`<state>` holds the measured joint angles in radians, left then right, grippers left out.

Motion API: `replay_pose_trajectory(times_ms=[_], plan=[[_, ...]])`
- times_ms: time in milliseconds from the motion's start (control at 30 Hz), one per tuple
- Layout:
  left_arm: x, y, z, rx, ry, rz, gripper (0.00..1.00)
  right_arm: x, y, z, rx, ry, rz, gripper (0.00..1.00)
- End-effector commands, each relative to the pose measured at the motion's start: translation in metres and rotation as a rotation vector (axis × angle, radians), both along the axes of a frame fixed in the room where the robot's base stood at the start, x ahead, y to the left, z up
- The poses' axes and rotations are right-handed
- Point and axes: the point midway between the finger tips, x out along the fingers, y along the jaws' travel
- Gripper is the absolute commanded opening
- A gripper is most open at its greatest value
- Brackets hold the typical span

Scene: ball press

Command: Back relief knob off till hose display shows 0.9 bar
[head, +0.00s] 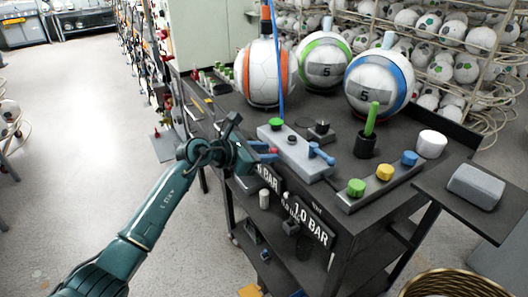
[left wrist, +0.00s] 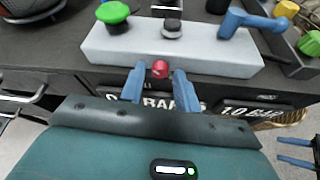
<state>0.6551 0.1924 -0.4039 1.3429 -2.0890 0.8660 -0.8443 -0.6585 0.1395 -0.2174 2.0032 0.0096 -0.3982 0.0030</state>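A small red knob (left wrist: 160,69) sticks out of the front of a pale grey block (left wrist: 100,45); the block lies on the dark cart top in the head view (head: 283,150). My left gripper (left wrist: 158,82) has its blue fingers apart, one on each side of the knob, with narrow gaps visible. In the head view my left gripper (head: 266,152) is at the block's front left. A "1.0 BAR" sign (head: 312,224) hangs on the cart front. Another BAR sign (head: 268,178) beside it is partly hidden, its number unreadable. My right gripper's fingers (left wrist: 294,152) show apart and empty in the left wrist view.
The block carries a green knob (head: 276,123), a black knob and a blue lever (head: 321,154). Several balls (head: 265,72) stand behind it. Right are a strip of coloured knobs (head: 384,172) and a black cup with a green stick (head: 370,122). Floor at left is clear.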

Motion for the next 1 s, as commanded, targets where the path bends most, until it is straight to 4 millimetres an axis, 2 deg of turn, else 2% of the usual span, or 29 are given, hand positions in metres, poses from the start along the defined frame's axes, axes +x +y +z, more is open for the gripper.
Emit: replay_pose_trajectory(times_ms=[67,367,567,833,1000], plan=[[0.0,0.0,0.0,0.0,0.0,0.0,0.25,0.0,-0.001,0.0,-0.003,0.0,0.002,0.41],[0.0,0.0,0.0,0.0,0.0,0.0,0.01,-0.001,-0.001,0.0,-0.004,0.0,0.004,0.41],[0.001,0.001,0.0,-0.023,0.033,0.0,0.0,-0.002,-0.001,-0.002,-0.003,0.002,0.005,0.41],[0.004,0.004,-0.003,-0.209,0.291,0.001,0.0,-0.004,0.001,-0.011,0.001,0.001,0.009,0.41],[0.005,0.004,-0.002,-0.283,0.391,0.0,0.0,-0.002,0.004,-0.007,0.004,-0.017,0.021,0.41]])
